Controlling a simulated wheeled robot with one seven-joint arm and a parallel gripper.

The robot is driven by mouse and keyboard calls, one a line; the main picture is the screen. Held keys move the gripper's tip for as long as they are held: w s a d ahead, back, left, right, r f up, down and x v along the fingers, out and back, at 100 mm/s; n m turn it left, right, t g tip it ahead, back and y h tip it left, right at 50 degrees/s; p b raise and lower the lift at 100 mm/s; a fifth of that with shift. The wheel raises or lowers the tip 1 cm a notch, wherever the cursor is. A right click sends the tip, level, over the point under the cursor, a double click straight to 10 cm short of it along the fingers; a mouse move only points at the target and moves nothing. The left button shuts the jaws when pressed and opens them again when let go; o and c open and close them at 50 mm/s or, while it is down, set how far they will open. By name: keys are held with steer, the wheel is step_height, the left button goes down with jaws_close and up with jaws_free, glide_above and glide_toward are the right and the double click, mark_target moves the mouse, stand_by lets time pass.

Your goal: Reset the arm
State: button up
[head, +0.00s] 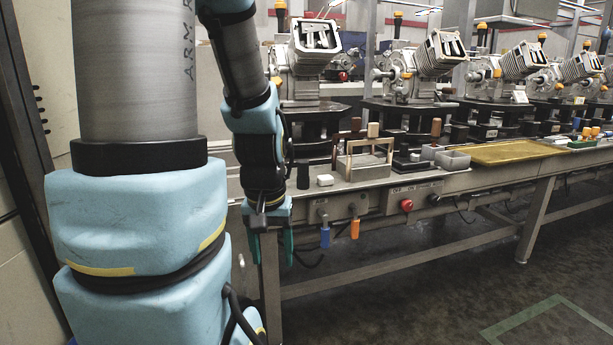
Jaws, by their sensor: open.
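My gripper (270,250) hangs at the end of my grey and light-blue arm, left of the picture's middle. Its two green fingers point down and stand apart, with nothing visible between them. It is in front of the bench's front edge, near a bench leg. My arm's large near links fill the left side of the view and hide what is behind them.
A long workbench (460,183) runs to the right, carrying several machines, a wooden-handled rack (366,160), grey bins (452,160) and a yellow tray (512,152). A red button (406,205) and blue (325,236) and orange (355,228) handles are on its front. The right floor is clear.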

step_height(320, 180, up, 21)
steer(key=p, duration=2)
steer(key=shift+p, duration=0.3)
steer(key=shift+f, duration=0.15)
